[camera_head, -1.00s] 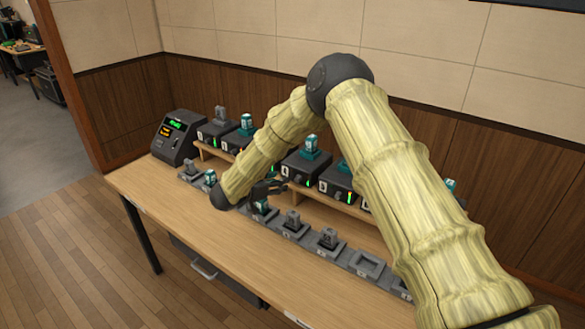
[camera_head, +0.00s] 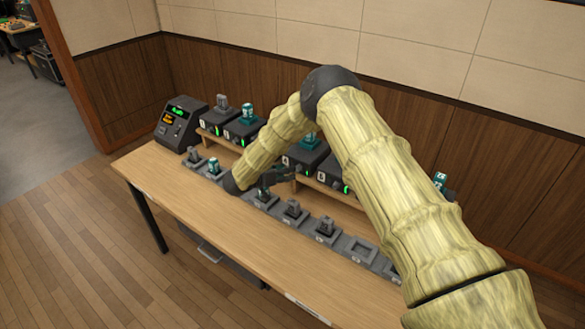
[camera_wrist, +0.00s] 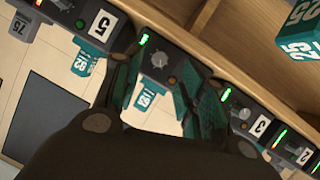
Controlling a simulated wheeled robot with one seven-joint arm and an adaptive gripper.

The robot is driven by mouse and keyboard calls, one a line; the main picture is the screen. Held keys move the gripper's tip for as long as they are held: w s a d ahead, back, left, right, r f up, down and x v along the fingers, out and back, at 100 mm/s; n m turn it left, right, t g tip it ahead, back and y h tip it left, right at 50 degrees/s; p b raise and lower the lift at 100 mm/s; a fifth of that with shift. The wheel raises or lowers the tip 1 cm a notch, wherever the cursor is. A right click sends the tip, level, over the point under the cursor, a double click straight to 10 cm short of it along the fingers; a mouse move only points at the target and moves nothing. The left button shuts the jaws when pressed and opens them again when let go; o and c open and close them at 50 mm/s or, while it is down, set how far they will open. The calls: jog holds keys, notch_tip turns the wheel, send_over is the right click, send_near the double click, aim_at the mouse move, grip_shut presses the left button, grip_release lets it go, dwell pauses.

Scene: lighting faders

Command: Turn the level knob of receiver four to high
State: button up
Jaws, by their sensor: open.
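In the wrist view, receiver four (camera_wrist: 178,44) is the dark box between those marked 5 and 3; its own number is hidden. Its grey round level knob (camera_wrist: 160,60) faces me, with a lit green bar beside it. My gripper (camera_wrist: 160,82) is open, one dark finger on either side of the knob, and no contact is visible. In the head view, my gripper (camera_head: 280,176) is just in front of the shelf, by what looks like receiver four (camera_head: 303,157). My forearm hides part of the row there.
Receiver five (camera_wrist: 88,18) and receiver three (camera_wrist: 250,119) flank it closely. A wooden shelf (camera_wrist: 235,45) carries the row. A grey dock strip (camera_head: 343,242) with several small packs lies in front. A dark display unit (camera_head: 180,125) stands at the left end. The front tabletop (camera_head: 215,225) is clear.

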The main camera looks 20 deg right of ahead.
aim_at(298, 169)
jog(key=shift+p+x, duration=0.75)
jog(key=shift+x, duration=1.7)
grip_shut()
